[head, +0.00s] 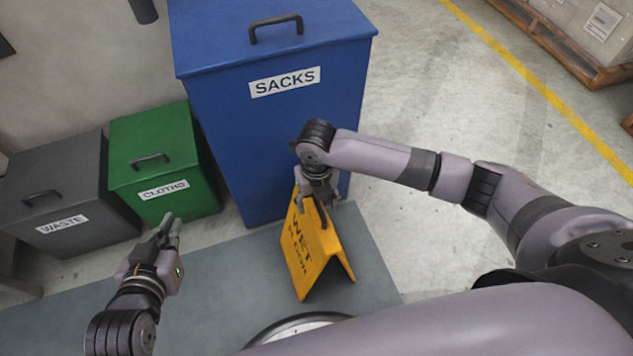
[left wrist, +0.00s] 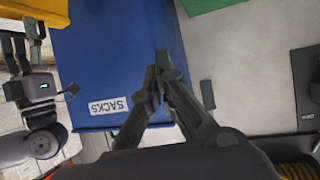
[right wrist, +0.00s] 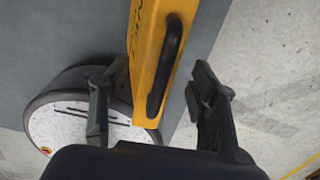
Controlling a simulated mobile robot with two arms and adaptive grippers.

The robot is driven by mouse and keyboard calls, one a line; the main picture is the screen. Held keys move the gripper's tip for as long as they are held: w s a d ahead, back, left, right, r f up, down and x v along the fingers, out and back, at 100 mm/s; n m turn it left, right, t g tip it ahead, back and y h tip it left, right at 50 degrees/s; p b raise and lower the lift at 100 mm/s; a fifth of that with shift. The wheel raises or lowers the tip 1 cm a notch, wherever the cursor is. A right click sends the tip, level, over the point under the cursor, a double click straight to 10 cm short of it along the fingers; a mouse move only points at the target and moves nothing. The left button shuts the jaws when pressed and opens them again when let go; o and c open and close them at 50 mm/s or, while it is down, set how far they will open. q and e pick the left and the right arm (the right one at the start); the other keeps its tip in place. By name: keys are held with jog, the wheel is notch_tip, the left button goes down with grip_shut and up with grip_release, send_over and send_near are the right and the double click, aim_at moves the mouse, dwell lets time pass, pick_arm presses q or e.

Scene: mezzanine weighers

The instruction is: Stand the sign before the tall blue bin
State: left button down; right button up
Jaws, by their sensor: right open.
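The yellow wet floor sign (head: 312,251) stands upright as an open A-frame on the grey mat, in front of the tall blue bin (head: 265,130) labelled SACKS. Part of the sign shows in the left wrist view (left wrist: 20,8). My right gripper (head: 320,200) is at the top of the sign. In the right wrist view its open fingers (right wrist: 148,97) are on either side of the sign's top edge and black handle (right wrist: 166,62), with gaps to both sides. My left gripper (head: 170,230) is empty, its fingertips together (left wrist: 157,80), left of the sign.
A green CLOTHS bin (head: 160,160) and a grey WASTE bin (head: 65,195) stand left of the blue bin. The grey mat (head: 215,290) has bare room left of the sign. A loaded pallet (head: 570,50) is at the upper right, beyond a yellow floor line (head: 540,85).

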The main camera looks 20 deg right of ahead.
notch_tip(320, 180, up, 7)
jog(key=shift+f+p, duration=0.2)
jog(key=shift+p, duration=0.75)
jog(key=shift+r, duration=0.25)
jog(key=s+a+m+t+y, duration=0.35)
jog(key=s+a+m, duration=0.5)
jog(key=m, duration=0.65)
pick_arm(q)
jog(key=s+a+f+g+y, duration=0.1)
jog(key=s+a+f+g, duration=0.2)
jog(key=s+f+g, duration=0.3)
jog(key=s, duration=0.3)
jog(key=shift+s+a+f+y, duration=0.15)
jog(key=shift+a+f+y, duration=0.05)
jog(key=shift+y, duration=0.1)
pick_arm(e)
jog(key=s+d+r+m+t+h, duration=0.1)
jog(key=s+d+m, duration=0.5)
jog(key=d+m, duration=0.8)
jog(key=m+t+h, duration=0.1)
jog(key=m, duration=0.4)
jog(key=shift+s+d+r+h, duration=0.2)
jog(key=shift+d+h, duration=0.15)
pick_arm(q)
jog(key=shift+f, duration=0.1)
